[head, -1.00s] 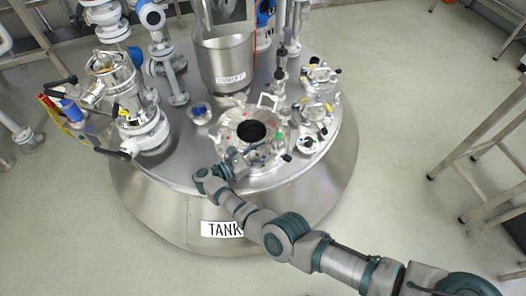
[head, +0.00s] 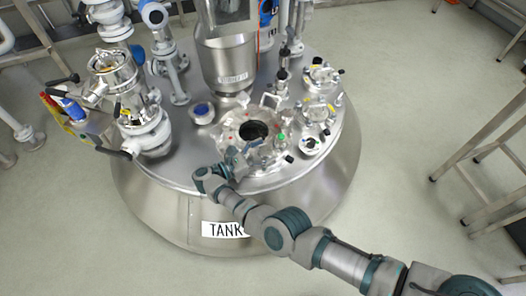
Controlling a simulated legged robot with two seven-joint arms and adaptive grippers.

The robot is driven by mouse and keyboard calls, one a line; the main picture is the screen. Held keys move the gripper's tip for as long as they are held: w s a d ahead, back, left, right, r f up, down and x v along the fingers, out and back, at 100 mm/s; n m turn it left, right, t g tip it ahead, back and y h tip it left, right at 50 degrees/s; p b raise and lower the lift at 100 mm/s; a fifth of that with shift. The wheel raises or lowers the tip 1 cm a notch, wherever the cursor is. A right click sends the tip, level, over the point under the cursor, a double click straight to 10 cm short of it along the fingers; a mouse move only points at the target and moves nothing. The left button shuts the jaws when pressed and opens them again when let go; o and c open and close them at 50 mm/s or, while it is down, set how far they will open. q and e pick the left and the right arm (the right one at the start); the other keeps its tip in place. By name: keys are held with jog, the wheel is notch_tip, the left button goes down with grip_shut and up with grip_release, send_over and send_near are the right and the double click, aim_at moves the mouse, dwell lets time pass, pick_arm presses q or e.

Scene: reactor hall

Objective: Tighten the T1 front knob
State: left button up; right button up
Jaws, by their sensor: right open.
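The tank (head: 170,184) is a large round steel vessel with a "TANK" label on its front. A round manhole with a dark opening (head: 254,131) sits on its top, ringed by small clamp knobs and coloured marks. My right gripper (head: 240,152) is at the front left rim of this manhole, open. The front knob is not clearly told apart; the gripper and wrist cover that part of the rim. Whether the fingers touch a knob is too small to tell. My left gripper is not in view.
A steel vessel (head: 226,62) with a label stands behind the manhole. A valve assembly (head: 140,118) with handles stands at the left of the lid. Small clamped ports (head: 318,110) sit at the right. A steel frame (head: 490,150) stands at the far right; floor between is clear.

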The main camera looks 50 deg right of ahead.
aim_at(264, 149)
jog(key=shift+r, duration=0.35)
notch_tip(264, 149, up, 9)
jog(key=shift+w, duration=0.1)
jog(key=shift+d+r, duration=0.1)
